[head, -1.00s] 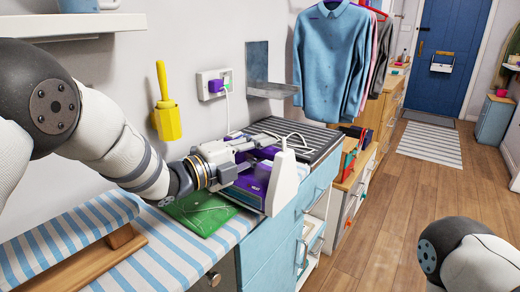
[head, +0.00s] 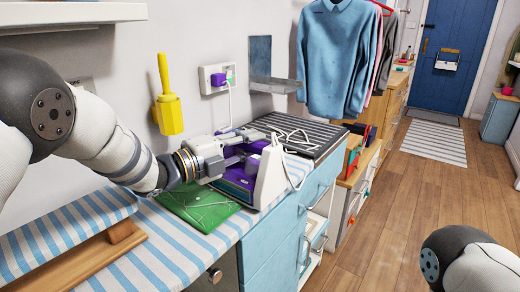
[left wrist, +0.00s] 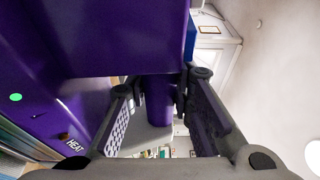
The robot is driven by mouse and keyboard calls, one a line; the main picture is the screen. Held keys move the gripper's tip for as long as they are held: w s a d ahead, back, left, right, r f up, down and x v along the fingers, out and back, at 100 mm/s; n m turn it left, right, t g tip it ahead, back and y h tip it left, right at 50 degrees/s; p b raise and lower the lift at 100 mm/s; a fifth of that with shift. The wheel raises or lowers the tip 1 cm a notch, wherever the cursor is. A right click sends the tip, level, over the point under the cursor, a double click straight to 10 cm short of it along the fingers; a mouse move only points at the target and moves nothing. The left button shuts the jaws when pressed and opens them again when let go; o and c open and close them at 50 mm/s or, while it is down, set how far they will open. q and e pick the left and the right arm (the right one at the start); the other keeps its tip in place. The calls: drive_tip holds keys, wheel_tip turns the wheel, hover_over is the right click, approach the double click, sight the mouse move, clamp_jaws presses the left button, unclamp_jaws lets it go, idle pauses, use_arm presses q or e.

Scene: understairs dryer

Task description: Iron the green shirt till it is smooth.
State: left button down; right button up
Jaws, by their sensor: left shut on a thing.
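The green shirt (head: 198,204) lies folded flat on the blue-and-white striped ironing surface, with light crease lines on it. The purple and white iron (head: 262,188) is upright just right of the shirt, its pale flat face turned right. My left gripper (head: 238,152) reaches in from the left and is shut on the iron. In the left wrist view the purple iron body (left wrist: 115,35), marked HEAT and with a green light, fills the upper left. Its purple handle (left wrist: 158,105) is between the fingers. My right gripper is out of view.
A dark ribbed mat (head: 305,138) with a white cord lies behind the iron. A plugged wall socket (head: 217,79) and a yellow holder (head: 168,112) are on the wall. A striped sleeve board (head: 65,240) stands at front left. Blue drawers (head: 272,240) drop to open floor.

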use_arm(q)
drive_tip(key=shift+w+a+r, duration=0.25)
drive_tip(key=shift+w+a, duration=0.15)
drive_tip(key=shift+a, duration=0.15)
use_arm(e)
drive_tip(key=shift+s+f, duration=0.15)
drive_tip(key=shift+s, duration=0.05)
use_arm(q)
drive_tip(key=shift+w+a+f+b, duration=0.2)
drive_tip(key=shift+w+a+b, duration=0.05)
drive_tip(key=shift+a+b, duration=0.1)
drive_tip(key=shift+w+a+f, duration=0.15)
drive_tip(key=shift+w+a, duration=0.35)
drive_tip(key=shift+a, duration=0.2)
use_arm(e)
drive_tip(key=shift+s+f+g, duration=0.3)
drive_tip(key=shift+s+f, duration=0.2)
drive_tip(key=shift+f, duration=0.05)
